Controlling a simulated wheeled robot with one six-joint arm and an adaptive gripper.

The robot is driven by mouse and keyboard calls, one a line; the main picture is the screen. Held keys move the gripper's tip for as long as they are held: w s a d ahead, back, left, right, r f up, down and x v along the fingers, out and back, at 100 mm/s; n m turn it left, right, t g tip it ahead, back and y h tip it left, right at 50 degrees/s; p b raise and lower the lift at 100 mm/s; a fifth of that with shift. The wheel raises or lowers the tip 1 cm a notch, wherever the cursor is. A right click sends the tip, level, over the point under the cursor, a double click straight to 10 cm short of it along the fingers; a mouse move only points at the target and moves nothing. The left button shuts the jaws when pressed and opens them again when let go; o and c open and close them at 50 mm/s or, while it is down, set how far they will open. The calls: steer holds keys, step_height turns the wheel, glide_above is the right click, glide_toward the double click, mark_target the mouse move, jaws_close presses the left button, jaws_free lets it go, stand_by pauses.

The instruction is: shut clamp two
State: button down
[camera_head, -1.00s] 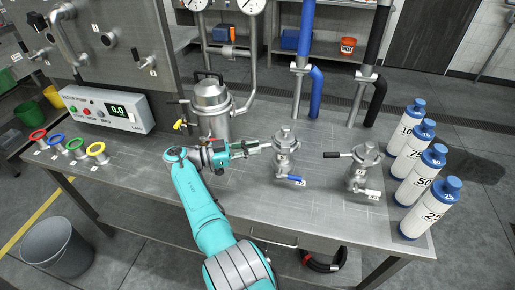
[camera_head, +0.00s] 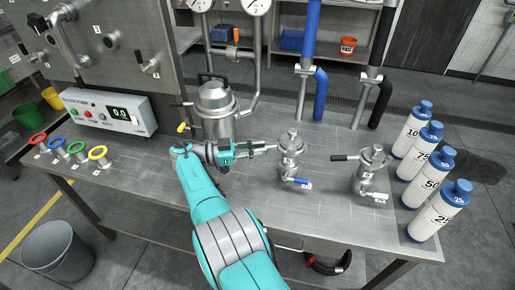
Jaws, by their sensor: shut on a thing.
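Two small steel vessels with lids and clamps stand on the bench. The middle vessel (camera_head: 291,162) has a blue-handled valve (camera_head: 299,183) low at its front. My gripper (camera_head: 262,149) is at its left side, level with its lid, and is shut on the middle vessel's clamp lever (camera_head: 271,147). The fingers hide most of that lever. The right vessel (camera_head: 367,174) has a clamp lever with a black handle (camera_head: 343,157) sticking out to the left, and a white-handled valve (camera_head: 375,197). The number labels on the vessels are too small to read surely.
A larger steel vessel (camera_head: 216,112) stands behind my gripper. Several white bottles with blue caps (camera_head: 434,216) line the bench's right end. A control box (camera_head: 107,112) and coloured rings (camera_head: 98,153) are at the left. The bench front between the vessels is clear.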

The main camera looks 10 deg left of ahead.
steer(key=c, duration=1.2)
jaws_free()
steer(key=shift+o, duration=0.2)
steer(key=shift+r, duration=0.15)
steer(key=shift+w+r, duration=0.1)
steer(key=shift+r, duration=4.7)
